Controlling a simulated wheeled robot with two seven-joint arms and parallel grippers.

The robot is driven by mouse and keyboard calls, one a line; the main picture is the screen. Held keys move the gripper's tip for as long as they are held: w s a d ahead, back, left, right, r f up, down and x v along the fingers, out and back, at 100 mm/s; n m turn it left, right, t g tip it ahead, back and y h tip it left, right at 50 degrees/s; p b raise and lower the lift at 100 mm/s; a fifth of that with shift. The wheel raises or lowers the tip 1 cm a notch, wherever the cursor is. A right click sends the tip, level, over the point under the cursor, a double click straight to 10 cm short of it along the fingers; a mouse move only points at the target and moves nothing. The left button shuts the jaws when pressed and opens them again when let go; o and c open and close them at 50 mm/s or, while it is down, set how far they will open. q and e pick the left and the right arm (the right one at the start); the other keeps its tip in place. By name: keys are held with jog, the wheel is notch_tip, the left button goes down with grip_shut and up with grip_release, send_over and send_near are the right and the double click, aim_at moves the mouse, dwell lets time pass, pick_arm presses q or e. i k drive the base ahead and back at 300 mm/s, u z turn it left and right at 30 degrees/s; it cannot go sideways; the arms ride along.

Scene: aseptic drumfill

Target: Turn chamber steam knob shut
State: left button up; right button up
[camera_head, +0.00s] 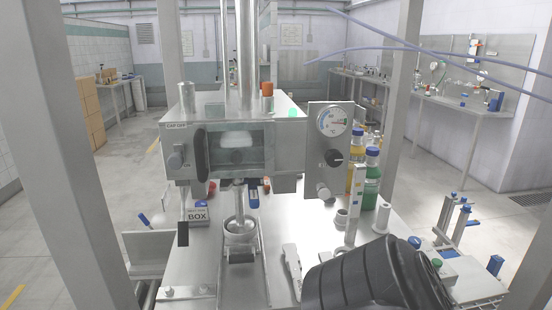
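A metal chamber box (285,135) with a front window stands in the middle of the head view. On its right side is an upright panel (314,120) with a round dial gauge (332,121) marked °C. Below the gauge is a black knob (333,158) with a partly covered label beside it; I cannot read the label or tell whether this is the steam knob or how far it is turned. A lighter round knob (323,191) sits at the panel's bottom. Neither gripper shows. A dark ribbed arm part of mine fills the lower right.
A dark knob (177,160) sits under a "CAP OFF" label. Grey posts (71,155) frame both sides. A blue-handled rack (452,225) is at right.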

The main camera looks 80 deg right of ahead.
aim_at(334, 158)
jog(key=k, duration=0.9)
jog(key=z, duration=0.3)
